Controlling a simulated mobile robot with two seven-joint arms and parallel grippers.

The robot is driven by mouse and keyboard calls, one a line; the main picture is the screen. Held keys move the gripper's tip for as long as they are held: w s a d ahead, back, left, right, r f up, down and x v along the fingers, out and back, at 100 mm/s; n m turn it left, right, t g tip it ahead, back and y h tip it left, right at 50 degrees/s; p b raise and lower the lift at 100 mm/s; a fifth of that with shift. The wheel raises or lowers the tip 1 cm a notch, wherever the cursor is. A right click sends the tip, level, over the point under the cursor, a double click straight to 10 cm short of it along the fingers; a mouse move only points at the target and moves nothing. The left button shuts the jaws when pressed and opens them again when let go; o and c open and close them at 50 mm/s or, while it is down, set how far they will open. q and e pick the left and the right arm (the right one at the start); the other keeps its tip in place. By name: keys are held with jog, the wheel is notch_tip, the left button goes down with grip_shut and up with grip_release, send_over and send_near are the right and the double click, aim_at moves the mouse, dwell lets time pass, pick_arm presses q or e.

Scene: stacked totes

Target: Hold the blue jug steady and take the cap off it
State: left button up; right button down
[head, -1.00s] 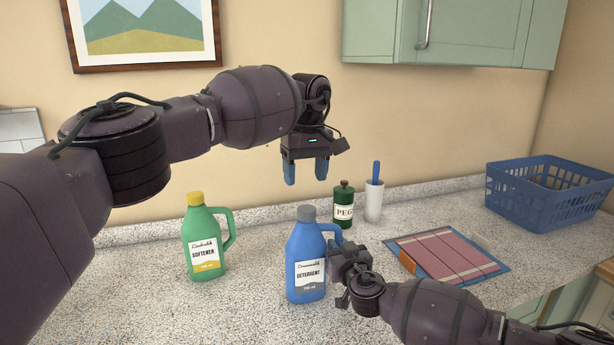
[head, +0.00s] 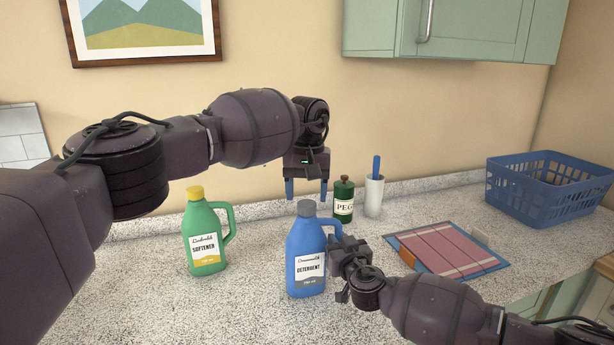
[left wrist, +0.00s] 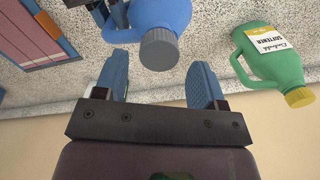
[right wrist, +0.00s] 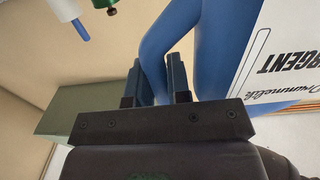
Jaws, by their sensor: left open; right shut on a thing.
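The blue jug (head: 306,250) stands upright on the counter with its detergent label facing me. Its grey cap (head: 307,208) is on its top; the cap also shows in the left wrist view (left wrist: 159,48), just beyond and between the fingers. My right gripper (head: 340,252) is shut on the jug's handle; in the right wrist view the blue handle (right wrist: 155,50) runs between the fingers. My left gripper (head: 307,190) is open and empty, pointing down above and slightly behind the cap, apart from it.
A green softener jug (head: 205,240) with a yellow cap stands left of the blue jug. Behind it to the right are a green peg bottle (head: 343,200) and a white holder (head: 373,197).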

pick_arm(q)
jog(key=shift+f, duration=1.45)
